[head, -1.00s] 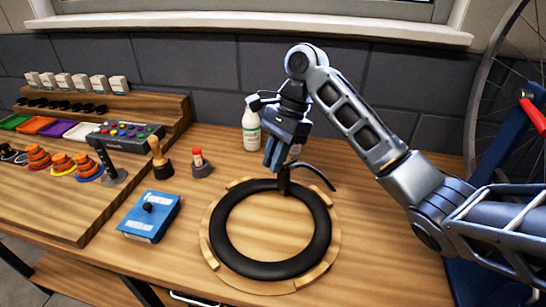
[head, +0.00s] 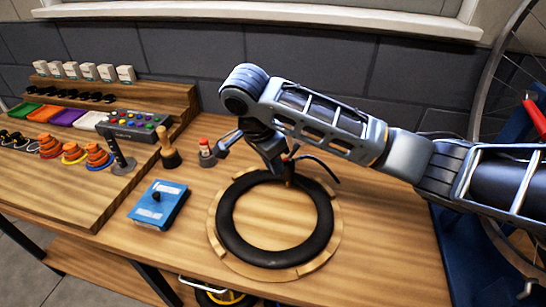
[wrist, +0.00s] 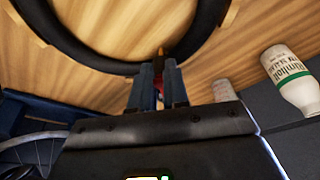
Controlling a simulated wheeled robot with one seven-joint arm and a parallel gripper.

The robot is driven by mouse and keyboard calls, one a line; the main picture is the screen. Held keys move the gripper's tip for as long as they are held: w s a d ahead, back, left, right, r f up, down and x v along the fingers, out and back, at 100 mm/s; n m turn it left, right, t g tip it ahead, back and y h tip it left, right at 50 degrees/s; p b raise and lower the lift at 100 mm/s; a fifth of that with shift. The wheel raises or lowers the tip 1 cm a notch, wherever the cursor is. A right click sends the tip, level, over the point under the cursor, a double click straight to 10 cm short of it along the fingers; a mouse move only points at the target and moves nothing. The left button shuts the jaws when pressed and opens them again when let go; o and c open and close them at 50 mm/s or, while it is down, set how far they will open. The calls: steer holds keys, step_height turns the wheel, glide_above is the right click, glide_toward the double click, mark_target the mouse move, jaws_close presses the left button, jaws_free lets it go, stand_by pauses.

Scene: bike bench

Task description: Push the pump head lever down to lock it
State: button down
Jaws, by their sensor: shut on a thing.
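A black tyre (head: 222,222) lies flat on a round wooden stand. The dark pump head (head: 289,180) stands upright at the tyre's far side, with a black hose (head: 322,165) curving off to the right. My gripper (head: 277,168) is down at the pump head, partly hidden by my own arm. In the wrist view, my gripper (wrist: 159,80) has its two blue fingers close together. A small red part, apparently the pump head lever (wrist: 160,90), shows between them. I cannot tell the lever's exact angle.
A white bottle (wrist: 290,80) stands near the wall. The table right of the tyre is clear.

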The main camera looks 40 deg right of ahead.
steer(key=shift+a+f+h, duration=0.1)
steer(key=shift+f+h, duration=0.3)
steer(key=shift+h, duration=0.6)
steer(key=c, duration=1.1)
jaws_free()
steer(key=v, duration=0.7)
steer(key=shift+a+r, duration=0.3)
